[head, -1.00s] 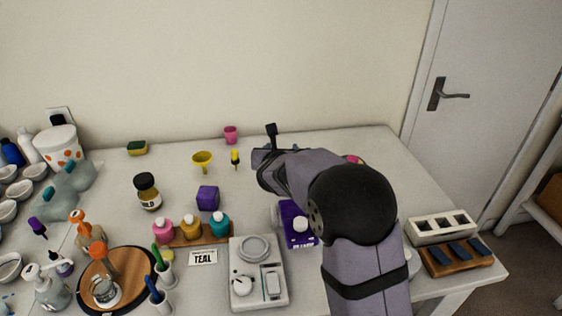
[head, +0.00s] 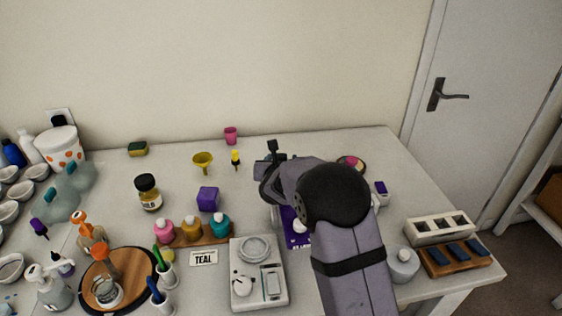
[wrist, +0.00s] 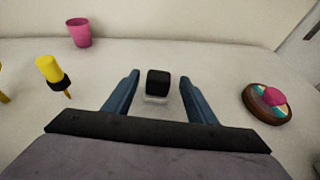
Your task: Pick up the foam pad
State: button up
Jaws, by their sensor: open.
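A small black block on a pale, thin base (wrist: 158,80) stands on the table in the wrist view; I take it to be the foam pad. My gripper (wrist: 158,76) is open, with a blue finger on each side of the block in the picture. A gap shows on both sides, and neither finger visibly touches it. I cannot tell how far beyond the fingertips it is. In the head view my gripper (head: 266,168) is over the back middle of the table, and my arm hides the pad there.
A pink cup (wrist: 79,32) and yellow dropper (wrist: 52,74) stand to the left. A round dark dish (wrist: 266,103) with a pink piece is to the right. A yellow funnel (head: 203,162), purple cube (head: 208,199) and scale (head: 258,291) stand left of my arm.

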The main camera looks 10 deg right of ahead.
aim_at(282, 156)
jog(key=shift+p+x, duration=1.15)
jog(key=shift+x, duration=1.4)
jog(key=shift+a, duration=0.1)
jog(key=c, duration=1.2)
